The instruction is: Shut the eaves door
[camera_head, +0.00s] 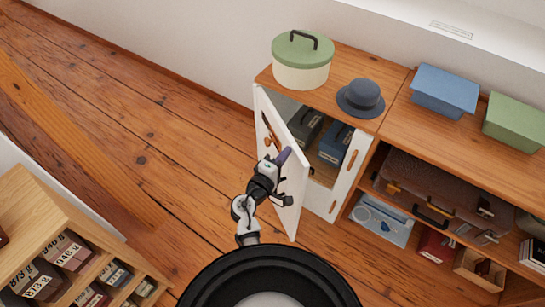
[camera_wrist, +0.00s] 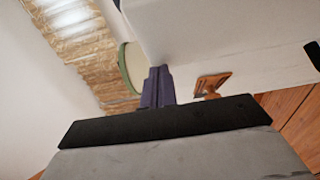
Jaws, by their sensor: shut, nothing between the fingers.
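The eaves door (camera_head: 291,178) is a white panel standing open in front of the low wooden cabinet. Its left edge is near the cabinet's left end, and its free edge juts out toward me. My gripper (camera_head: 284,156) is shut and empty, its purple fingers overlapping the door's face in the head view; I cannot tell if they touch it. In the wrist view the shut fingers (camera_wrist: 158,76) point toward a white surface, probably the door (camera_wrist: 220,40), with a wooden fitting (camera_wrist: 211,84) to their right. Part of the door is hidden behind my arm.
Boxes (camera_head: 333,140) sit inside the opening. A green-lidded hatbox (camera_head: 302,68) and grey hat (camera_head: 361,98) stand on the cabinet top (camera_head: 345,62). Shelves with a suitcase (camera_head: 435,190) lie right. A wooden drawer unit (camera_head: 50,215) is at lower left; floor between is clear.

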